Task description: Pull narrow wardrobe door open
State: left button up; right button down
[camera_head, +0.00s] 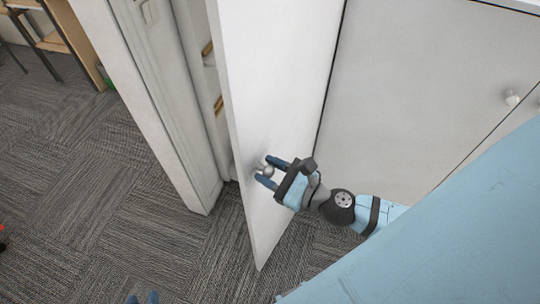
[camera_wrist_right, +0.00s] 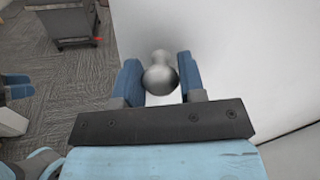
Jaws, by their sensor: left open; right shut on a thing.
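My left gripper (camera_head: 143,298) shows only as two blue fingertips apart at the bottom edge of the head view, away from the door and empty.
A wide white wardrobe door (camera_head: 420,90) with its own knob (camera_head: 512,98) is to the right. A white cabinet side panel (camera_head: 150,100) stands left of the narrow door. Grey carpet (camera_head: 110,220) is clear in front. A wooden desk (camera_head: 55,40) is at the far upper left.

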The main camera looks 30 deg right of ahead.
jog(key=c, duration=0.7)
grip_release()
jog(key=shift+s+d+f, duration=0.15)
jog(key=shift+s, duration=0.1)
jog(key=b+v, duration=0.6)
jog(key=v, duration=0.7)
